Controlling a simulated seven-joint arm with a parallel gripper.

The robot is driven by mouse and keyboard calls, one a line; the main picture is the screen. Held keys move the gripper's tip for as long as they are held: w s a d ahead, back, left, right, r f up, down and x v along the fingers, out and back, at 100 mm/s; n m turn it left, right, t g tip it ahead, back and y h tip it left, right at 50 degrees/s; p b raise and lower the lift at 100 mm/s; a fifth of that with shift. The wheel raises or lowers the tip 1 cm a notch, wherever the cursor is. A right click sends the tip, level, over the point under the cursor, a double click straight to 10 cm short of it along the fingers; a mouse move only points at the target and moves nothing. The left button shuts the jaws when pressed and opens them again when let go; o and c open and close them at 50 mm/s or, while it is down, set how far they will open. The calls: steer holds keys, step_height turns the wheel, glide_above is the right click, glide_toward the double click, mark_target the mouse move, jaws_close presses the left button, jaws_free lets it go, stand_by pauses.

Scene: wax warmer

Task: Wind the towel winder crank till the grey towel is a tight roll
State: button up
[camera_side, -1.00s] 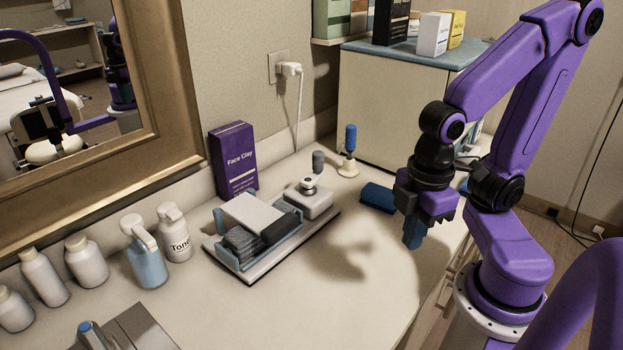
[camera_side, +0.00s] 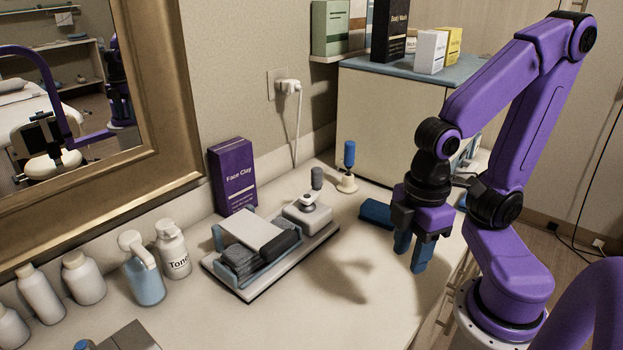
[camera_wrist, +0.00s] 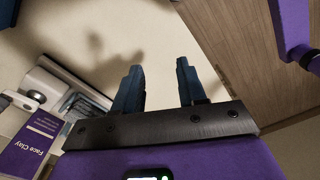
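The towel winder (camera_side: 262,285) sits mid-counter as a low tray with pale blue side walls and a white plate across its top. A grey towel (camera_side: 240,262) lies in folds in it, beside a darker grey roll (camera_side: 281,244). At its right end is a white box (camera_side: 307,216) with a metal hub and a crank ending in an upright dark grey knob (camera_side: 317,178). My gripper (camera_side: 412,255) is open and empty, pointing down over the counter, well right of the crank. In the wrist view, its blue fingers (camera_wrist: 158,88) are apart, and the winder is partly visible at left.
The purple Face Clay box (camera_side: 233,178) stands behind the winder. A blue-handled tool (camera_side: 349,155) stands upright behind the crank. A blue block (camera_side: 376,213) lies near my gripper. Bottles (camera_side: 173,250) line the left. The counter (camera_side: 335,275) between winder and gripper is clear.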

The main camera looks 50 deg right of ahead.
steer(key=w+a+r+m, duration=0.1)
steer(key=w+r+m, duration=0.2)
steer(key=w+m, duration=0.6)
step_height(320, 180, up, 6)
steer(key=f+m, duration=0.1)
steer(key=m, duration=2)
glide_above(318, 169)
steer(key=shift+w+f, duration=0.1)
steer(key=shift+f, duration=4)
steer(key=shift+d+f, duration=0.1)
steer(key=shift+c, duration=0.3)
